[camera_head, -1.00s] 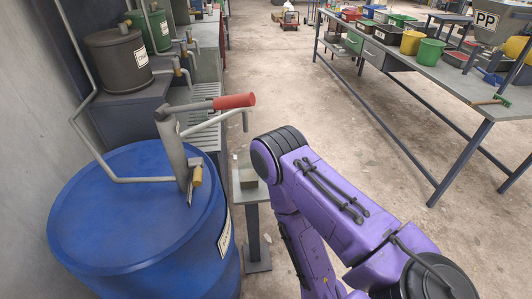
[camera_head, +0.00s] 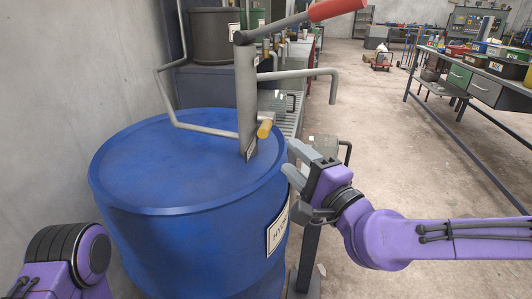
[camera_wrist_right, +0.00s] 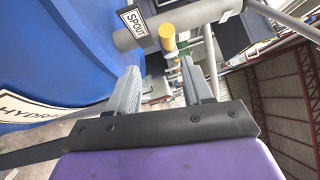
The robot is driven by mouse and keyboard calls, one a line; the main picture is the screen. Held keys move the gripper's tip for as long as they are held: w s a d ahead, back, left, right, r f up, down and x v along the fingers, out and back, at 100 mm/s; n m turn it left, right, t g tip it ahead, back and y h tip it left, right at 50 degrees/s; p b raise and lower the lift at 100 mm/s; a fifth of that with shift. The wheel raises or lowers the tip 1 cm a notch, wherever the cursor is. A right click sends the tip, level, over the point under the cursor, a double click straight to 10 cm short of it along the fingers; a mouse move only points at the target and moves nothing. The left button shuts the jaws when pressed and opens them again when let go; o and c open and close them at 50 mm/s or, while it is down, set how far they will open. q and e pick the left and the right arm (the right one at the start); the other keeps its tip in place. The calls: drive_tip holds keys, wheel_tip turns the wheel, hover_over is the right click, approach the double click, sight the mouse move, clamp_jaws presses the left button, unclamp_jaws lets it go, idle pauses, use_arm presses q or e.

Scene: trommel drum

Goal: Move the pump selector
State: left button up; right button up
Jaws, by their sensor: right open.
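The hand pump (camera_head: 247,95) stands upright on the blue drum (camera_head: 170,165). Its selector is a small yellow-tipped lever (camera_head: 264,129) low on the pump, pointing to the right. In the right wrist view the yellow tip (camera_wrist_right: 168,38) shows just beyond the fingertips, beside a pump pipe (camera_wrist_right: 190,17) with a plate reading SPOUT (camera_wrist_right: 133,27). My right gripper (camera_head: 290,160) is open and empty at the drum's right rim, right of and slightly below the selector, apart from it. Only a link of my left arm shows at lower left; its gripper is out of view.
The red-gripped crank handle (camera_head: 335,9) and the bent spout pipe (camera_head: 305,76) reach out right above my gripper. A grey wall (camera_head: 60,100) stands left of the drum. A long workbench (camera_head: 470,95) is at right, with open floor between.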

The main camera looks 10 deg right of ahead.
sight(265, 126)
drive_tip(key=shift+y, duration=0.3)
drive_tip(key=x, duration=0.3)
drive_tip(key=r+x, duration=0.1)
drive_tip(key=x, duration=0.6)
drive_tip(key=shift+w+a+r, duration=0.1)
drive_tip(key=shift+a+r, duration=0.1)
drive_tip(key=shift+a, duration=0.05)
clamp_jaws()
